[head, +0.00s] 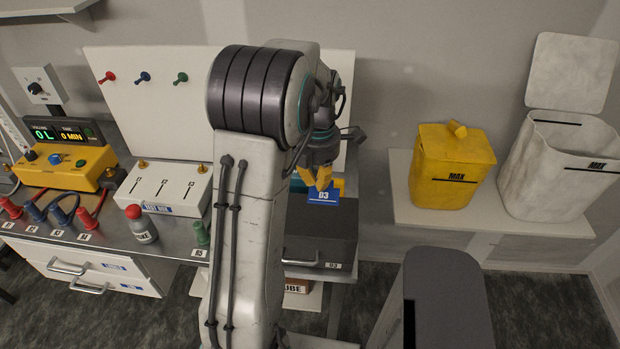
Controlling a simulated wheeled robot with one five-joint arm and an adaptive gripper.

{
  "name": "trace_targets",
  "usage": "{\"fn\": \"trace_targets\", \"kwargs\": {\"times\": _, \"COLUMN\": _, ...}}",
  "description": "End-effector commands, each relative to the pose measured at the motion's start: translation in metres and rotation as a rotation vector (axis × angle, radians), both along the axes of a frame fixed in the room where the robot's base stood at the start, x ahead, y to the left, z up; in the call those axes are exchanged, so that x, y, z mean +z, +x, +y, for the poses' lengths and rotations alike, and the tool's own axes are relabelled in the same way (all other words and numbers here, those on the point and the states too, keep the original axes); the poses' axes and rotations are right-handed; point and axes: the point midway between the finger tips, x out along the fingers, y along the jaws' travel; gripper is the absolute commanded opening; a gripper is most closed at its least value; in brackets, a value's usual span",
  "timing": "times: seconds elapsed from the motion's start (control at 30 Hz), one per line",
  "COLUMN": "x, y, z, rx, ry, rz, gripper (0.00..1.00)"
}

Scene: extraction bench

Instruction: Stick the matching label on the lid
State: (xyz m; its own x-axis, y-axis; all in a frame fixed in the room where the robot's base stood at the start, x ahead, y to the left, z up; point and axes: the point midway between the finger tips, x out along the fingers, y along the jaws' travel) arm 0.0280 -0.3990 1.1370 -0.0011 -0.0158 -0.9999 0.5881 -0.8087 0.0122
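A blue label (322,196) with white "D3" lies at or just above the top of a dark grey box (320,228). The box front has a handle and a small white tag (333,266) that seems to read D3. My gripper (315,180) points down with yellow fingertips right at the label's upper edge. I cannot tell whether the fingers hold the label or only touch it. My arm hides the left part of the box. Something yellow and teal shows behind the label, too small to make out.
A yellow bin (450,170) and a white bin (560,165) with a raised lid (571,72) stand on a shelf to the right. On the left bench are a yellow meter (65,165), a white box (165,189), a red-capped bottle (141,224) and several coloured plugs.

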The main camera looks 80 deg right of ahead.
Motion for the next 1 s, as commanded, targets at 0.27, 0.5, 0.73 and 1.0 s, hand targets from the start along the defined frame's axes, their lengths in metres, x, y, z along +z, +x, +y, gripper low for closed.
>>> {"fn": "trace_targets", "kwargs": {"times": 0.27, "x": 0.000, "y": 0.000, "z": 0.000, "rx": 0.001, "ry": 0.000, "rz": 0.000, "gripper": 0.00}}
{"fn": "trace_targets", "kwargs": {"times": 0.5, "x": -0.003, "y": 0.000, "z": 0.000, "rx": 0.017, "ry": 0.008, "rz": 0.000, "gripper": 0.00}}
{"fn": "trace_targets", "kwargs": {"times": 0.73, "x": -0.014, "y": 0.000, "z": 0.000, "rx": 0.016, "ry": 0.008, "rz": 0.000, "gripper": 0.00}}
{"fn": "trace_targets", "kwargs": {"times": 1.0, "x": -0.034, "y": 0.000, "z": 0.000, "rx": 0.016, "ry": 0.009, "rz": 0.000, "gripper": 0.00}}
